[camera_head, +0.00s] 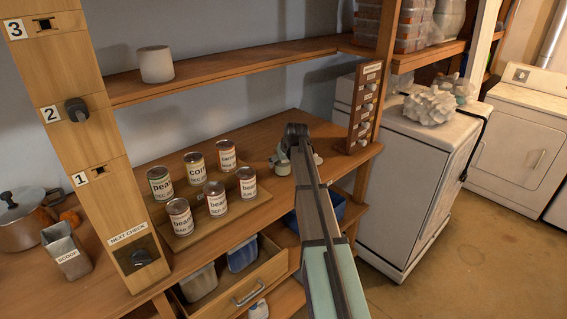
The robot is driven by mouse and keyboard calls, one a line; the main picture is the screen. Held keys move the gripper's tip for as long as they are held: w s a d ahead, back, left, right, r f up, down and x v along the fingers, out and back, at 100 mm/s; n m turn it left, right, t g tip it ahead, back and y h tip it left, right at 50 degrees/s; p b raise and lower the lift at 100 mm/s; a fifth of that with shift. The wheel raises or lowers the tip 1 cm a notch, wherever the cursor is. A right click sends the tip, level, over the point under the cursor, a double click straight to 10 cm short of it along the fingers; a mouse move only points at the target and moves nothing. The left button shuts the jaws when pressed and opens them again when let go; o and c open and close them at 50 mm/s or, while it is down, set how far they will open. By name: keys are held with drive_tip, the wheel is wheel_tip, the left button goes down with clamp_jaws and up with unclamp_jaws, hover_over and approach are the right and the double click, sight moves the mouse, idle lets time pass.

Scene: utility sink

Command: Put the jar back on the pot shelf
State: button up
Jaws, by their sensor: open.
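A plain white cylindrical vessel (156,64) stands upright on the upper wooden shelf (215,72), toward its left end. It is the most jar-like thing in view, but I cannot tell if it is the task's jar. Stacked pots (411,28) stand on the shelf at the upper right, which may be the pot shelf. My gripper (297,158) is over the right part of the wooden counter, well below and right of the white vessel. It is open, with nothing visibly held. My arm hides part of it and the counter behind.
Several labelled cans (216,198) stand on a low wooden stand left of my gripper. An open drawer (247,284) juts out below. A white appliance (405,170) stands at right.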

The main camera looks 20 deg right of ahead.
drive_tip(key=b+v, duration=0.2)
drive_tip(key=v, duration=1)
drive_tip(key=shift+r, duration=0.2)
idle(0.7)
